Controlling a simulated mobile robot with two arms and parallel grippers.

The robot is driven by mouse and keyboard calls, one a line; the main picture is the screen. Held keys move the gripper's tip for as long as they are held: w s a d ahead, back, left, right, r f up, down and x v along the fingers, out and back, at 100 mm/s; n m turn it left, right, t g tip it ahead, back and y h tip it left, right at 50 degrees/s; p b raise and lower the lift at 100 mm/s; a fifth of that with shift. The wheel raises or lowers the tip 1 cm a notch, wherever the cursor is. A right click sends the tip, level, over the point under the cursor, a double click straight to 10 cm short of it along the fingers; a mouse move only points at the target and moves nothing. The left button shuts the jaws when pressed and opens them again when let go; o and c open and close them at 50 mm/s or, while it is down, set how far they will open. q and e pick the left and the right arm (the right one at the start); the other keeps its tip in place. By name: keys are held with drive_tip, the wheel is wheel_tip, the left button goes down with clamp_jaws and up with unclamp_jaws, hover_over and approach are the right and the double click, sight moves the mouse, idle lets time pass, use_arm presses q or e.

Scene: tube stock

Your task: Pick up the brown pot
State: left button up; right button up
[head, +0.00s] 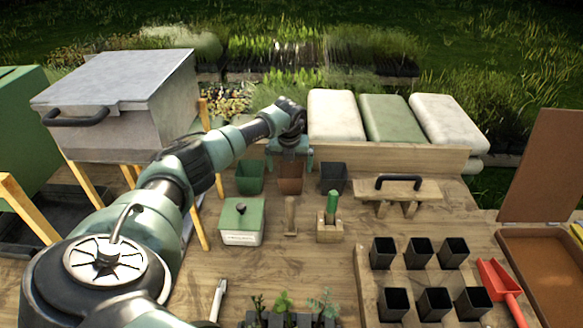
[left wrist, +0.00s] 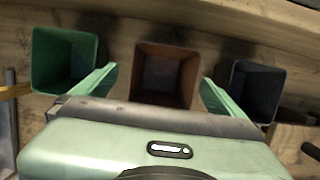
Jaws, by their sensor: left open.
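The brown pot (head: 290,181) is a square, open-topped pot at the back of the wooden bench, between a green pot (head: 250,178) and a dark grey pot (head: 333,178). My left gripper (head: 290,158) is above the brown pot in the head view, fingers pointing down. In the left wrist view the brown pot (left wrist: 166,75) lies between the two open green fingers (left wrist: 156,85), one on each side, with nothing held. The gripper body hides the pot's near lower part there. I cannot tell how far the fingers reach down beside it. My right gripper is not in view.
The green pot (left wrist: 65,58) and dark grey pot (left wrist: 252,90) stand close outside the fingers. A wooden back board (head: 400,158) rises behind. In front are a green-lidded box (head: 242,220), a wooden block with a green-handled tool (head: 330,228) and a small handled bench (head: 398,190).

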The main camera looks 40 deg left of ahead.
sight(292, 175)
use_arm(q)
drive_tip(key=b+x, duration=0.4)
drive_tip(key=x, duration=0.1)
drive_tip(key=shift+w+d+f, duration=0.1)
drive_tip(key=shift+d+f, duration=0.05)
drive_tip(key=shift+d, duration=0.15)
drive_tip(key=shift+w+a+f+b, duration=0.1)
drive_tip(key=shift+f+b, duration=0.15)
drive_tip(key=shift+b, duration=0.35)
drive_tip(key=shift+r, duration=0.1)
drive_tip(key=c, duration=1.3)
